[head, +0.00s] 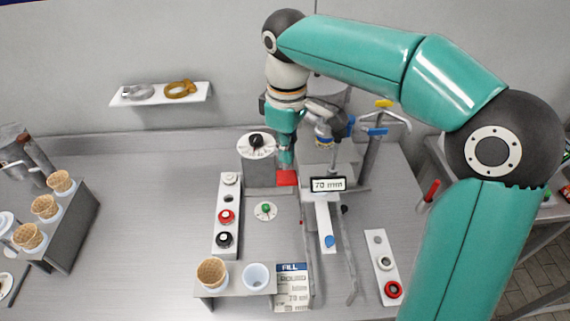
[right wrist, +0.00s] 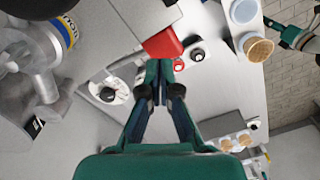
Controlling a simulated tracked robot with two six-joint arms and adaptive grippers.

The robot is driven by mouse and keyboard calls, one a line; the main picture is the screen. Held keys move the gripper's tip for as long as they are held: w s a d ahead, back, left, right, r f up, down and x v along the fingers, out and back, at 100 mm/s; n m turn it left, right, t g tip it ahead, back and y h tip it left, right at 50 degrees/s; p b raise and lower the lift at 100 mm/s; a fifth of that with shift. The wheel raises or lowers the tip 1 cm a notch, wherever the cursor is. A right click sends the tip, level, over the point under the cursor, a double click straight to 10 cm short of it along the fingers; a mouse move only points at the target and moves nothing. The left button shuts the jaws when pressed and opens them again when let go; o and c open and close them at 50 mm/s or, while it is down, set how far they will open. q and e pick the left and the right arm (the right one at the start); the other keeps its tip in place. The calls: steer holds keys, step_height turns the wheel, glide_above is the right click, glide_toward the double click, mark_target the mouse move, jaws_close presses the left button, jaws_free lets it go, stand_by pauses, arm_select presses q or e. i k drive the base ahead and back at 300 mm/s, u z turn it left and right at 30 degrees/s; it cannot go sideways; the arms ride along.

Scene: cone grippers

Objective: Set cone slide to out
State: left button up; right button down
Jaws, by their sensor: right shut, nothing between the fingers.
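My right gripper (head: 286,164) is shut and empty, pointing down just above a red block (head: 287,178) beside the grey dial box. In the right wrist view its fingertips (right wrist: 158,68) are together close below the red block (right wrist: 162,43); I cannot tell whether they touch it. No part is clearly marked as the cone slide. A white bar with a blue knob (head: 329,241) runs toward the front below a "70 mm" display (head: 328,184).
A black-knobbed dial (head: 256,142) stands left of the gripper. A white strip with red and black knobs (head: 226,217) lies in front. A holder with a waffle cone (head: 212,273) and white cup (head: 257,277) is at front.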

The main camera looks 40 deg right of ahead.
mark_target(323, 208)
steer(key=k, duration=1)
